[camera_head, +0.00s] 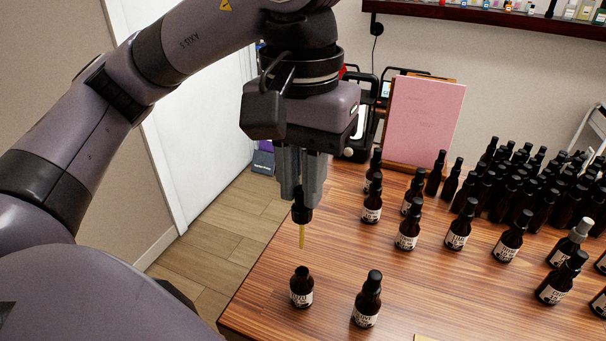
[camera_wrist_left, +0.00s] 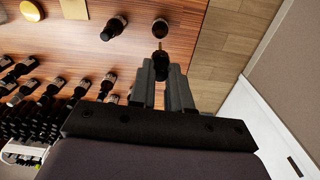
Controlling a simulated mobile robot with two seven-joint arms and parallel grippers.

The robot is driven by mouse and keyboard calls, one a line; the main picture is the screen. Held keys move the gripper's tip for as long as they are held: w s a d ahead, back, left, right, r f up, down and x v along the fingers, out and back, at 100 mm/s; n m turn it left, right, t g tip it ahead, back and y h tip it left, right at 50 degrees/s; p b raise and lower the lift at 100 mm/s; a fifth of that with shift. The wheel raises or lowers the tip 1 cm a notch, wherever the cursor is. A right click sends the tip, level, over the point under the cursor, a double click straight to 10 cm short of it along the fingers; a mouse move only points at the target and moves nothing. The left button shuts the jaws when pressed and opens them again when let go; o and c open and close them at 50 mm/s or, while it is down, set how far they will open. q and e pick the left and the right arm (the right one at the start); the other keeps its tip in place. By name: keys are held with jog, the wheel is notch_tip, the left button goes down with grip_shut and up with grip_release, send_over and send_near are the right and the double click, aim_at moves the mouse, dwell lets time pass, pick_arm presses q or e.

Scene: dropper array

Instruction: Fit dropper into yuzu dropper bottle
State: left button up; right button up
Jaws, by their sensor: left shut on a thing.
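My left gripper (camera_head: 302,184) is shut on a dropper (camera_head: 302,214) with a black cap and a thin yellow pipette pointing down. The dropper hangs above and apart from a short dark bottle (camera_head: 301,289) with a white label, which stands upright near the table's front left edge. This bottle looks shorter than its neighbours; its label is too small to read. In the left wrist view, the gripper (camera_wrist_left: 161,84) holds the black cap (camera_wrist_left: 161,67), and the short bottle (camera_wrist_left: 160,29) shows just beyond it. My right gripper is not in view.
A taller capped bottle (camera_head: 367,300) stands close on the right of the short one. Several more dark bottles (camera_head: 407,232) stand in rows behind and to the right. A pink clipboard (camera_head: 424,122) stands at the back of the wooden table (camera_head: 250,312). Bare tabletop surrounds the short bottle's left side.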

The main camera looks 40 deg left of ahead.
aim_at(302, 247)
pick_arm(q)
jog(key=shift+s, duration=0.1)
dwell(0.3)
jog(key=shift+f+b, duration=1.65)
jog(key=shift+f, duration=0.25)
jog(key=shift+f, duration=0.1)
jog(key=shift+f+b, duration=3.2)
jog(key=shift+f, duration=0.4)
jog(key=shift+r, duration=0.1)
jog(key=o, duration=0.7)
jog(key=shift+r, duration=0.1)
